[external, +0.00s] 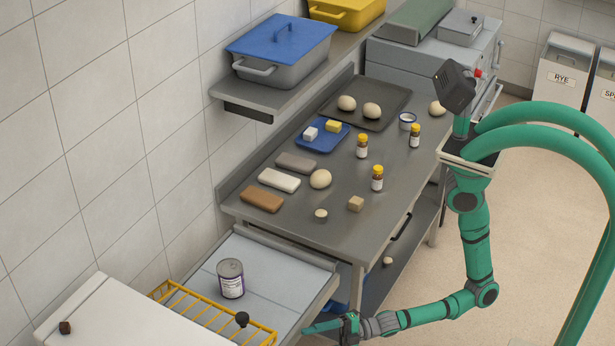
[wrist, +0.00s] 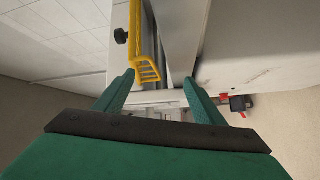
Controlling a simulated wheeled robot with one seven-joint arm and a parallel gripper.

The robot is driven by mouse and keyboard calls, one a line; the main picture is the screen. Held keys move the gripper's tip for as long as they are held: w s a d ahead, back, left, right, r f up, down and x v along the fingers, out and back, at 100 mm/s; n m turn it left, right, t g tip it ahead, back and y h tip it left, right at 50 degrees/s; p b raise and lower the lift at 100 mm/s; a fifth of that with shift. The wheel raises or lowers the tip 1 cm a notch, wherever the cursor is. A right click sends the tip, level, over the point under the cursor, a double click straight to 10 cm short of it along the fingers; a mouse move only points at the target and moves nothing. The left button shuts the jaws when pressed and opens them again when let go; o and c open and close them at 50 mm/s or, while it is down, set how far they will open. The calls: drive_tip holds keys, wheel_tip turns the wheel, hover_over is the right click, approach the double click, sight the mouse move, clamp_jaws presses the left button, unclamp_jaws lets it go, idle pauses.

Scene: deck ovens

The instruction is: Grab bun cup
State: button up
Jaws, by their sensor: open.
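A small white cup with a dark rim (external: 408,121) stands at the far right of the steel table in the external view; I cannot tell for sure that it is the bun cup. A small pale round piece (external: 321,215) sits near the table's front edge. My gripper (external: 308,331) is low at the bottom of the external view, beside the lower light-topped counter and far from both. In the wrist view my gripper (wrist: 160,97) has its fingers spread with nothing between them. Neither small item shows in the wrist view.
A yellow wire rack (external: 212,313) with a dark knob (external: 242,319) is close to my gripper; the rack also shows in the wrist view (wrist: 147,70). A can (external: 230,279) stands on the counter. The steel table (external: 345,236) holds dough balls, bottles, blocks and trays. Open floor lies right.

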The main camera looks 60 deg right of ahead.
drive_tip(key=w+d+r+m+t+h, duration=0.2)
drive_tip(key=w+d+r+m+t, duration=0.3)
drive_tip(key=w+d+r+m, duration=0.6)
drive_tip(key=w+d+r+m+t+h, duration=0.1)
drive_tip(key=w+d+r+m+h, duration=0.15)
drive_tip(key=d+m, duration=0.35)
drive_tip(key=w+d+r+m+t+h, duration=0.1)
drive_tip(key=w+d+r+m+h, duration=0.2)
drive_tip(key=d, duration=0.5)
drive_tip(key=n+g, duration=0.2)
drive_tip(key=g, duration=0.6)
approach(325, 211)
drive_tip(key=shift+a+f, duration=0.45)
drive_tip(key=shift+a, duration=0.05)
drive_tip(key=x, duration=0.5)
drive_tip(key=shift+w+a+f, duration=0.1)
drive_tip(key=shift+w, duration=0.1)
drive_tip(key=shift+w+d+r+x, duration=0.1)
drive_tip(key=shift+x, duration=0.8)
drive_tip(key=shift+w+d+r+x, duration=0.1)
drive_tip(key=shift+x, duration=0.75)
drive_tip(key=shift+w+d+r+x, duration=0.1)
drive_tip(key=shift+w+x, duration=0.05)
drive_tip(key=shift+x, duration=0.75)
drive_tip(key=c, duration=1.1)
